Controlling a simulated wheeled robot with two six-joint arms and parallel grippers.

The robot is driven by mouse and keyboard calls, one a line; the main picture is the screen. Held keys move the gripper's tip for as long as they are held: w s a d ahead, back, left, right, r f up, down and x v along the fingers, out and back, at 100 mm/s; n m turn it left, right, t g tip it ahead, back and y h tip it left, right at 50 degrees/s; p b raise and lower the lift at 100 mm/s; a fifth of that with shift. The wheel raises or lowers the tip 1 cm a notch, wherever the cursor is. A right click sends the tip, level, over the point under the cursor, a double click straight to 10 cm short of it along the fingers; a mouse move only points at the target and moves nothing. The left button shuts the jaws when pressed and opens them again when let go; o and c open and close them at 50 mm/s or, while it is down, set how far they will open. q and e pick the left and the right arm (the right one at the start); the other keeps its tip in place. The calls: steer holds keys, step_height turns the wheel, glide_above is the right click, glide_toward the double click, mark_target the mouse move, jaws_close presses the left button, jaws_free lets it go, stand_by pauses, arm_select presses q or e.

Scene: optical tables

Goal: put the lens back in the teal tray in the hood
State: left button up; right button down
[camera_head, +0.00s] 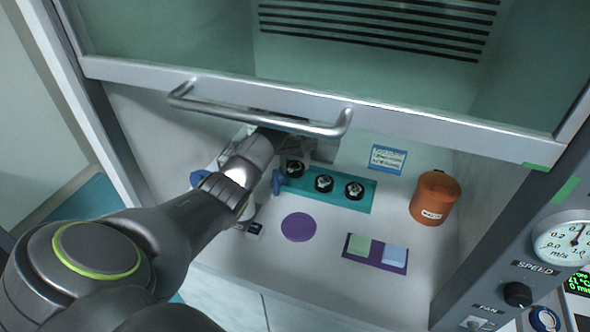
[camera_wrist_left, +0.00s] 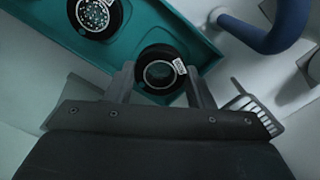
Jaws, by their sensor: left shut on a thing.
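The teal tray (camera_head: 345,201) lies on the hood floor towards the back. Two black-rimmed lenses, one in the middle (camera_head: 323,183) and one on the right (camera_head: 355,190), sit in it. My left gripper (camera_head: 296,160) reaches in under the sash and is shut on a third black-rimmed lens (camera_head: 294,169) at the tray's left end. In the left wrist view the two fingers (camera_wrist_left: 160,78) stand on either side of this lens (camera_wrist_left: 162,55), which has a small white label. It is over the teal tray (camera_wrist_left: 125,42); I cannot tell whether it touches the tray floor. My right gripper is not in view.
The sash handle (camera_head: 260,112) crosses above my left forearm. A blue hooked part (camera_head: 278,182) stands close left of the tray. An orange jar (camera_head: 434,198) is at right. A purple disc (camera_head: 299,227) and a purple mat (camera_head: 360,256) with two pads lie in front.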

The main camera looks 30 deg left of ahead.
arm_select(q)
step_height(320, 180, down, 2)
steer(key=shift+f, duration=0.35)
steer(key=o, duration=1.1)
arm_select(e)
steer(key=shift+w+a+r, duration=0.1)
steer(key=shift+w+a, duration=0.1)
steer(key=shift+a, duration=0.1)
arm_select(q)
steer(key=shift+r, duration=0.15)
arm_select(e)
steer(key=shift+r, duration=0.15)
